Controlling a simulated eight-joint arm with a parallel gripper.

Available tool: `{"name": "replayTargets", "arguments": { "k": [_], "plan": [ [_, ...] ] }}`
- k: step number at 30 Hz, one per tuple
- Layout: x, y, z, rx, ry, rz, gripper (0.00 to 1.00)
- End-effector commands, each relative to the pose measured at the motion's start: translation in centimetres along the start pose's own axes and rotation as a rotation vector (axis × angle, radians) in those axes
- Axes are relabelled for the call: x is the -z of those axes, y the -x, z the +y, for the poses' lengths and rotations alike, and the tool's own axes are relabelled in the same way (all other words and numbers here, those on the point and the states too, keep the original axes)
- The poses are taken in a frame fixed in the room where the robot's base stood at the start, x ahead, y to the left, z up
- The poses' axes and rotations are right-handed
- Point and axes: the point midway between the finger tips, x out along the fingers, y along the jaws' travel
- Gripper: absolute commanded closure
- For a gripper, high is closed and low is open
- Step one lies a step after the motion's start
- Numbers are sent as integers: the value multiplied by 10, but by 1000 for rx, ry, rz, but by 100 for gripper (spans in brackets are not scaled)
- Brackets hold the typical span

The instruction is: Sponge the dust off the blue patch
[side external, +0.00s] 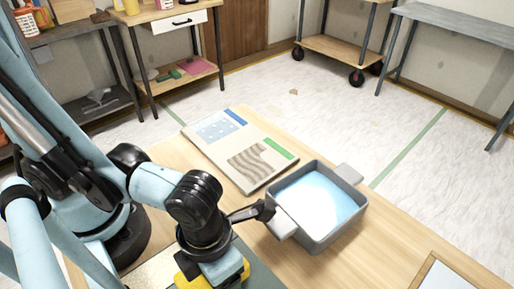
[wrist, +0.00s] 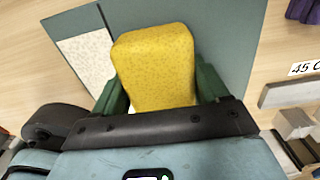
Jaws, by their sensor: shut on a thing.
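My gripper (wrist: 161,88) is shut on a yellow sponge (wrist: 153,58), held between its green fingers in the wrist view. In the side view my gripper (side external: 213,272) is low at the bottom, over a grey-green mat (side external: 262,277), with yellow showing around it. I cannot tell whether the sponge touches the mat. The blue patch (side external: 215,128) is a pale blue area with white spots on a flat board (side external: 228,158), beside a dark blue strip (side external: 235,117). The board lies farther back, apart from my gripper.
A grey basin (side external: 345,232) with pale blue contents stands right of the board. A brown wavy patch (side external: 250,165) and green strip (side external: 279,149) share the board. A speckled pale panel (wrist: 86,60) lies on the mat. A framed panel (side external: 445,274) lies at front right.

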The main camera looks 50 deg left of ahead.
Motion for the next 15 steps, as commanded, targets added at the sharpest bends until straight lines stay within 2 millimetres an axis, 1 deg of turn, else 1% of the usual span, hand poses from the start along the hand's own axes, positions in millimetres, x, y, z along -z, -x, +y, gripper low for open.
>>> {"name": "replayTargets", "arguments": {
  "k": [10,11,15],
  "plan": [
    [0,-7,0,0,0,0,58],
    [0,-7,0,0,0,0,23],
    [0,-7,0,0,0,0,2]
  ]
}}
